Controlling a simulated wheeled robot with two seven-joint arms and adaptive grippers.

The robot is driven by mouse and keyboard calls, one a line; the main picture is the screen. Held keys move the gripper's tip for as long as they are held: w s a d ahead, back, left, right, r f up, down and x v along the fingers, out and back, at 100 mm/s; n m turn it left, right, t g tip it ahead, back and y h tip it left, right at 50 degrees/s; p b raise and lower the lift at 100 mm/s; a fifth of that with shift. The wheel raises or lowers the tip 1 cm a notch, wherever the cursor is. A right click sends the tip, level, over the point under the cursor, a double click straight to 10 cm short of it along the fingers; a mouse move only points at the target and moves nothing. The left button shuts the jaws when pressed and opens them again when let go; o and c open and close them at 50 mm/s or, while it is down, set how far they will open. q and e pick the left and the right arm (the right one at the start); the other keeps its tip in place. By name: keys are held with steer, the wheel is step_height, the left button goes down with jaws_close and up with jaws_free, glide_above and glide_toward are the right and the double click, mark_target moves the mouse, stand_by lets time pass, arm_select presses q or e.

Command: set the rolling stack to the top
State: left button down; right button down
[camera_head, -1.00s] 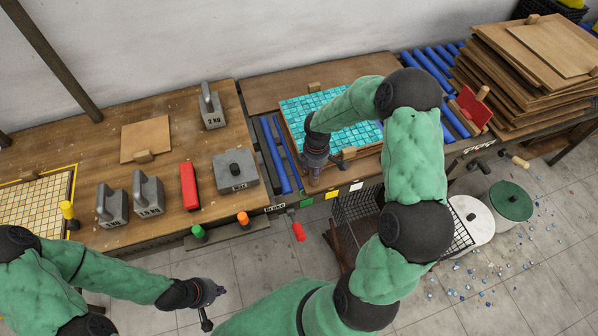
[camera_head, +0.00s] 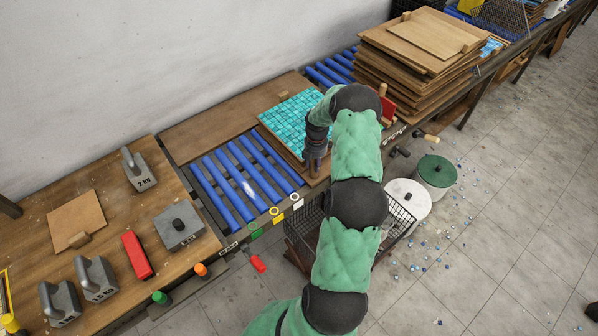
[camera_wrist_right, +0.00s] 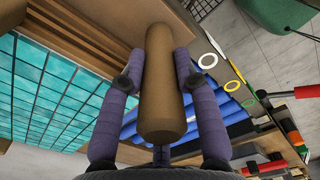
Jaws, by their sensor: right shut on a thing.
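The rolling stack is a pile of boards with a teal mosaic sheet (camera_head: 288,124) on top, sitting on the blue rollers (camera_head: 245,178). My right gripper (camera_head: 316,163) is at the stack's near right corner, partly hidden behind my arm. In the right wrist view it is shut on an upright wooden handle (camera_wrist_right: 160,95), with a finger on each side. The teal sheet (camera_wrist_right: 50,90) lies to the left of that handle. My left gripper is out of view.
A tall pile of brown boards (camera_head: 405,72) stands farther up the line, with a red paddle (camera_head: 388,105) before it. Bare rollers (camera_head: 325,75) lie between. Weights and a red block (camera_head: 137,255) stand on the left bench. A wire basket (camera_head: 305,235) and bins stand below the near edge.

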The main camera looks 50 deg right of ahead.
steer(key=shift+s+d+r, duration=0.1)
steer(key=shift+s+d, duration=0.1)
steer(key=shift+d, duration=0.6)
steer(key=shift+s+d, duration=0.15)
steer(key=shift+d, duration=0.7)
steer(key=shift+s+d+r, duration=0.1)
steer(key=shift+s+d, duration=0.1)
steer(key=shift+d, duration=0.6)
steer(key=c, duration=0.9)
jaws_free()
steer(key=shift+f, duration=0.1)
steer(key=shift+a, duration=0.1)
step_height(320, 180, up, 12)
